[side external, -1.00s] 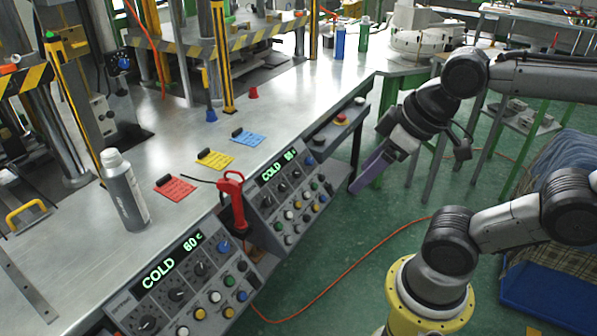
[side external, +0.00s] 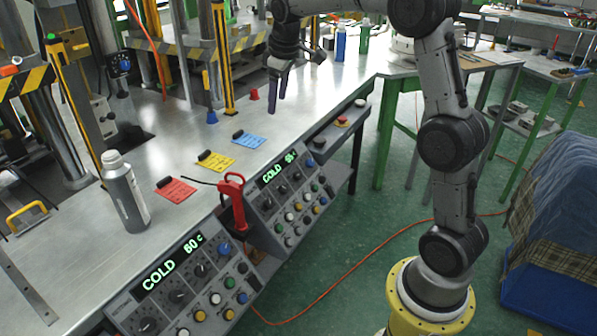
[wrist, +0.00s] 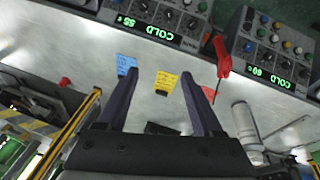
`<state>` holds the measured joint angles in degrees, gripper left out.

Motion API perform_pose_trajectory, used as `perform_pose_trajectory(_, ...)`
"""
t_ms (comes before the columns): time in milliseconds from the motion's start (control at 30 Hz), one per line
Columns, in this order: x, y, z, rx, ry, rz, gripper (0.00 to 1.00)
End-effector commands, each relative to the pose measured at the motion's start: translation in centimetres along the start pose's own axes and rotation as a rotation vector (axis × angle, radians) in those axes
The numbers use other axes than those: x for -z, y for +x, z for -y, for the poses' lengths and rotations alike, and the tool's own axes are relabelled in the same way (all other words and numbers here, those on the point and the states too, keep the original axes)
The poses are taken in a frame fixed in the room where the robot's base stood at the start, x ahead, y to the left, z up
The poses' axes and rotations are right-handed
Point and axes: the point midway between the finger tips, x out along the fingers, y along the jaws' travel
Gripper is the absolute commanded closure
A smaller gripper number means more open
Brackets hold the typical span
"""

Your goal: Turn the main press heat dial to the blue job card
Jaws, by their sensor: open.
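The blue job card (side external: 250,141) lies on the steel bench, behind the far control panel (side external: 290,190), whose display reads COLD 55. The near control panel (side external: 185,285) reads COLD 60. Both carry black dials and coloured buttons; the pictures do not show which dial is the main press heat dial. My gripper (side external: 278,105) is open and empty, pointing down above the bench beyond the blue card. In the wrist view the fingers (wrist: 158,80) are apart, with the blue card (wrist: 126,64) near the left fingertip and both panels at the top.
A yellow card (side external: 216,161) and a red card (side external: 175,188) lie nearer on the bench. A red-handled tool (side external: 233,195) stands between the panels. A grey bottle (side external: 124,192) stands at the left. Press columns rise behind.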

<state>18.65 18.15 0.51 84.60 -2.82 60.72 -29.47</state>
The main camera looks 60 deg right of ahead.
Motion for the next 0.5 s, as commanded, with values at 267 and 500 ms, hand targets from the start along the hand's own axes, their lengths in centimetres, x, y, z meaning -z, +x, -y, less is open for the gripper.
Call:
perform_pose_trajectory(267,-1.4,12.5,-6.5,0.057,0.094,0.153,0.32)
perform_pose_trajectory(500,-4.6,17.9,-7.7,0.105,0.144,0.236,0.32)
